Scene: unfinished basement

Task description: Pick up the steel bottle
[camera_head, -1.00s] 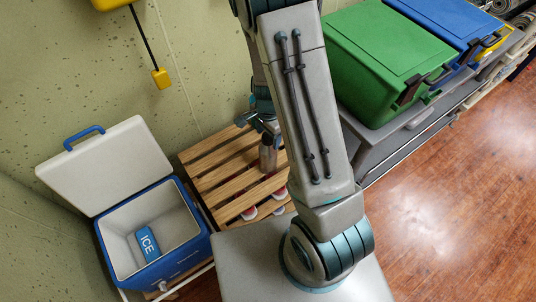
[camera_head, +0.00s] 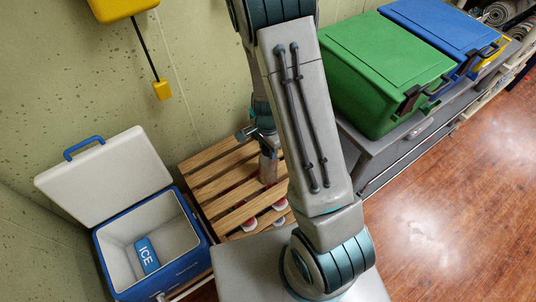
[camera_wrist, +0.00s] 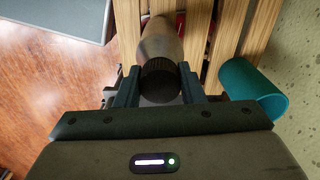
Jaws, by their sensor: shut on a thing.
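The steel bottle (camera_head: 268,168) stands on a slatted wooden crate (camera_head: 215,178), partly hidden behind my arm in the head view. In the wrist view the bottle (camera_wrist: 161,42) shows its grey body and dark ribbed cap. My gripper (camera_wrist: 160,88) has one finger on each side of the bottle's cap end and is shut on it. In the head view my gripper (camera_head: 262,140) is at the bottle's upper end. I cannot tell whether the bottle's base touches the slats.
A teal cylinder (camera_wrist: 252,88) lies close to my gripper's right side in the wrist view. An open blue and white cooler (camera_head: 195,262) with an ice pack (camera_head: 147,254) stands left of the crate. Green (camera_head: 385,70) and blue (camera_head: 440,35) bins sit on a grey shelf at right.

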